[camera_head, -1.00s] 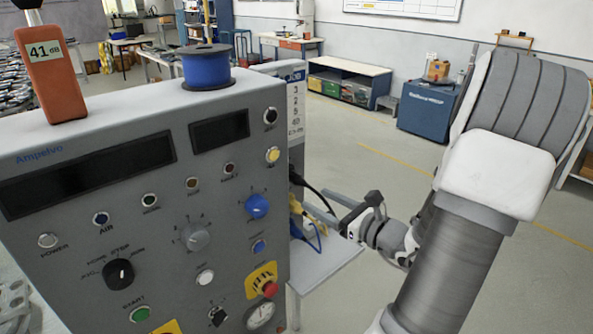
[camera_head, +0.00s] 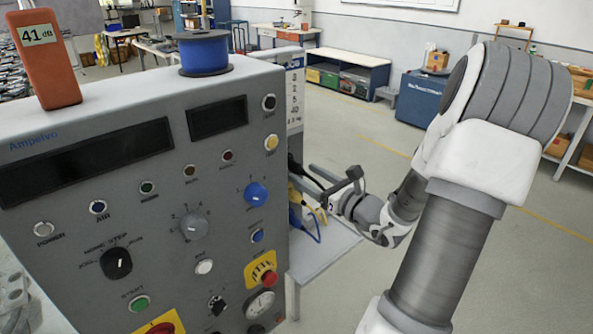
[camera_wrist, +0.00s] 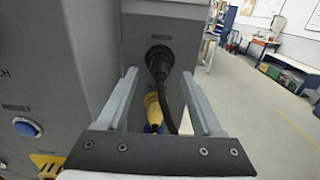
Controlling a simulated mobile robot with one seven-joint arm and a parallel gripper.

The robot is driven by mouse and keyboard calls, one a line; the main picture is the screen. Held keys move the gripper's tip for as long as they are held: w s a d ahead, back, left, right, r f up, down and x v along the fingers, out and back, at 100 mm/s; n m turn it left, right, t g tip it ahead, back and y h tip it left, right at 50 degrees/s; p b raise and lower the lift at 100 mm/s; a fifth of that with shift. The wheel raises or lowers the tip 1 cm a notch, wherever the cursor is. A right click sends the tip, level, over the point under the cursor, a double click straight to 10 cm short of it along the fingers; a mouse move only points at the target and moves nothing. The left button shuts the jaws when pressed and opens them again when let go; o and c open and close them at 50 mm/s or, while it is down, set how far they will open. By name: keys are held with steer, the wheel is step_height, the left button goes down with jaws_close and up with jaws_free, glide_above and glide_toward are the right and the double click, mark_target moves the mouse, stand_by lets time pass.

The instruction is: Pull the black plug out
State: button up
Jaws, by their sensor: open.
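The black plug (camera_wrist: 159,62) sits in a round socket on the side of the grey machine, and its black cable hangs down from it. In the head view the plug (camera_head: 293,166) shows only in part at the machine's right edge. My gripper (camera_wrist: 160,75) is open in the wrist view, with one finger on each side of the plug and cable. In the head view my gripper's fingers (camera_head: 318,178) are partly hidden among the cables beside the machine.
A yellow plug (camera_wrist: 152,105) is just below the black one, close to my fingers. The grey machine (camera_head: 100,230) with knobs and buttons stands left. A grey shelf (camera_head: 322,262) juts out below the cables. Open floor (camera_head: 540,270) lies to the right.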

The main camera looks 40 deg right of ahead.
mark_target(303, 172)
steer(key=shift+w+a, duration=0.15)
steer(key=shift+w, duration=1.6)
jaws_close()
stand_by(1.3)
steer(key=shift+s+d, duration=0.15)
steer(key=shift+s, duration=1.35)
steer(key=shift+s+d, duration=0.1)
steer(key=shift+s, duration=1.4)
